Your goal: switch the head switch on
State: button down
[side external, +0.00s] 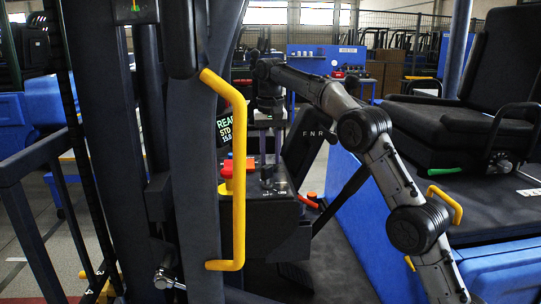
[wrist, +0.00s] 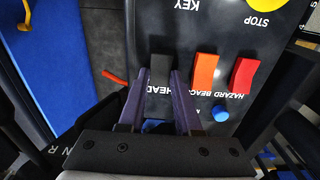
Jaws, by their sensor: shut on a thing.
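The head switch (wrist: 160,72) is a black rocker on the dark control panel in the wrist view, beside upside-down lettering that reads HEAD. My gripper (wrist: 158,80) has one purple finger on each side of the switch and is shut on it. The fingers partly cover the lettering and the switch's sides. Whether the switch is tilted on or off cannot be told. In the side external view my gripper (side external: 268,150) points down over the panel (side external: 272,212); the switch cannot be made out there.
An orange rocker (wrist: 205,70) and a red rocker (wrist: 243,75) stand right of the switch. A yellow grab handle (side external: 239,170) and dark post stand in front of the panel's left side.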

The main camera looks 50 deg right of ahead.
dwell(0.3)
jog(key=c, duration=0.6)
grip_release()
jog(key=shift+r, duration=0.1)
